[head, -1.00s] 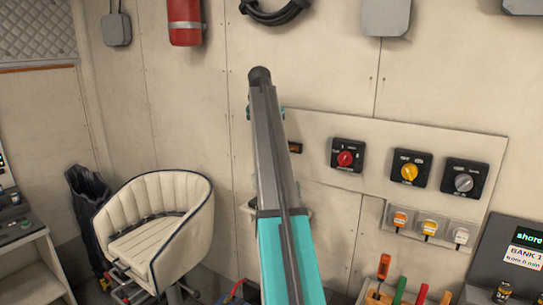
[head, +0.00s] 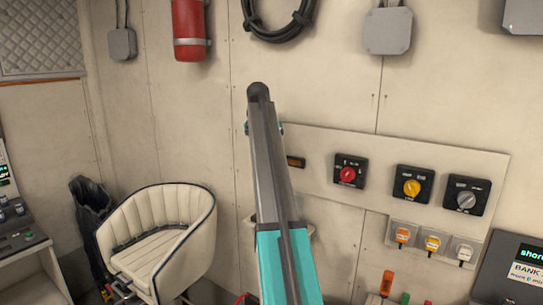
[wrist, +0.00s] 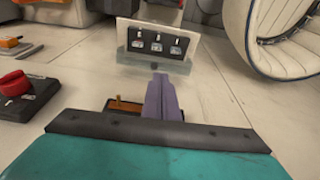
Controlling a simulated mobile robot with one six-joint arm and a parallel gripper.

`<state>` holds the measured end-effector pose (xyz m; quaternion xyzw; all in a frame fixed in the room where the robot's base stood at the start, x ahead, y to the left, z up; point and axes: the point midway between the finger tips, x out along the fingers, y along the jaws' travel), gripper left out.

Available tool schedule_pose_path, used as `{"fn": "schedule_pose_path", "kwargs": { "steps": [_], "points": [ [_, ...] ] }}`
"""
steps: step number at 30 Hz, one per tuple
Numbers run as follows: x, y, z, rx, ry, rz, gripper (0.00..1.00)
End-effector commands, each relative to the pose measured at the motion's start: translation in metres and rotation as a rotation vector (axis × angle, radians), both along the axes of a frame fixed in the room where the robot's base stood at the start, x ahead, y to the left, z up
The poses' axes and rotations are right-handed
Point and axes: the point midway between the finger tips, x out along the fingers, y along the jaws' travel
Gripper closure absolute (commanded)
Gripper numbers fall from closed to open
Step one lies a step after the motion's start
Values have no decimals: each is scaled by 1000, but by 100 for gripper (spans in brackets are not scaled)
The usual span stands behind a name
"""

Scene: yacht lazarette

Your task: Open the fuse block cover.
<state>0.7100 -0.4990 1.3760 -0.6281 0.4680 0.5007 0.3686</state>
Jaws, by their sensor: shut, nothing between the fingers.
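In the wrist view, the fuse block (wrist: 158,43) shows ahead of my gripper, a dark strip with three pale fuses or switches on a white backing. A clear, greenish pane, which looks like the fuse block cover (wrist: 150,64), lies along its near edge. I cannot tell how far it is swung. My gripper (wrist: 161,80) is shut and empty, its purple fingers pointing at the pane. The tips appear just short of it; contact cannot be told.
Rotary switches with red (head: 347,175), yellow (head: 412,187) and grey (head: 466,199) knobs sit on the panel at right, above several small capped switches. A white seat (head: 158,237) stands at left.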

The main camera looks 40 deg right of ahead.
Motion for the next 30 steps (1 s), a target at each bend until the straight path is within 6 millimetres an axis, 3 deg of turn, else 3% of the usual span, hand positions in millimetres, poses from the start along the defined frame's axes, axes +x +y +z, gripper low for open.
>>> {"fn": "schedule_pose_path", "kwargs": {
  "steps": [8,15,23,30],
  "points": [
    [26,62,-102,21,31,166,100],
    [41,136,-205,40,60,354,100],
    [36,221,-308,63,90,551,100],
    [13,298,-393,84,116,729,100]
  ]
}}
